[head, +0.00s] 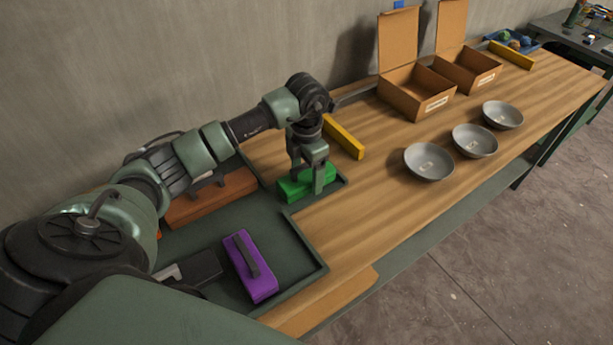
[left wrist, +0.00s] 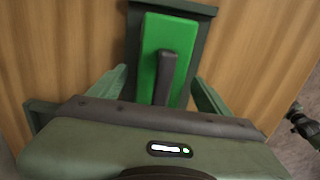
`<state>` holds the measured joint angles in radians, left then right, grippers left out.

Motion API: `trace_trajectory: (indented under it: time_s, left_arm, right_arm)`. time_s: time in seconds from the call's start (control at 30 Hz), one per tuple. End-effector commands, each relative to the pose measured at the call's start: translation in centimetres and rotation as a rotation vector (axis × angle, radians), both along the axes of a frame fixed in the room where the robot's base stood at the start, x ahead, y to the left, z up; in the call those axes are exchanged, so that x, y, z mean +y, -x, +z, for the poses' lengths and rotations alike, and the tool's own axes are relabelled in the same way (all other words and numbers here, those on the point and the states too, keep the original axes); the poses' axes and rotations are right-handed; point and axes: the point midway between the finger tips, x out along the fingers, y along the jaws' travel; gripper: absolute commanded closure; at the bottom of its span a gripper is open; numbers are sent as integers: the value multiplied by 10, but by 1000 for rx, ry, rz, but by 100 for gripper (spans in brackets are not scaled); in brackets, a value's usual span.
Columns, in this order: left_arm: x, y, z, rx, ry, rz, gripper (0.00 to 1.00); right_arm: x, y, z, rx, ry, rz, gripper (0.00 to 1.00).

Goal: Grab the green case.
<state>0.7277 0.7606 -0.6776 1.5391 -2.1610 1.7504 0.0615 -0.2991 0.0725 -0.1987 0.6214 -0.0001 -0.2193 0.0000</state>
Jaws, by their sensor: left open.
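The green case (head: 292,188) lies in a narrow arm of the dark green tray (head: 318,276) on the table. It has a dark handle on top. In the left wrist view the green case (left wrist: 153,45) lies ahead between my fingers, with its dark handle (left wrist: 164,76) pointing toward me. My left gripper (head: 311,184) is open and points down over the green case, with one finger on each side in the wrist view (left wrist: 163,85). I cannot tell whether the fingers touch it. My right gripper is not in view.
A purple case (head: 258,281) and an orange case (head: 208,199) lie in the tray. A yellow bar (head: 344,138) lies behind the gripper. Several grey bowls, such as this one (head: 429,161), and open cardboard boxes (head: 417,92) stand farther right. The wall is close behind.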

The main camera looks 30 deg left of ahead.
Motion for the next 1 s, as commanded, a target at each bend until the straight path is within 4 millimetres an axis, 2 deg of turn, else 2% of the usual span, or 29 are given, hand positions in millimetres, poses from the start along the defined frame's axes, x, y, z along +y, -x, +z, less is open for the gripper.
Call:
trace_trajectory:
  time_s: [0.17,0.2,0.4,0.47,0.5,0.83,1.0]
  left_arm:
    - [0,0,-1,-1,0,0,22]
    - [0,0,-1,0,0,0,25]
    - [0,0,-1,0,0,0,80]
    - [0,0,-1,0,0,0,97]
    - [0,0,-1,0,0,0,100]
    - [0,-1,4,-3,1,1,100]
    - [0,-2,21,-6,0,0,100]
  right_arm:
    - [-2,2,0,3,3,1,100]
    - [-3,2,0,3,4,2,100]
    - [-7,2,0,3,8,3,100]
    - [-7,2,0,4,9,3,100]
    - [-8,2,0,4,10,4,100]
    - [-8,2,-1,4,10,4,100]
    - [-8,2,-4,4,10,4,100]
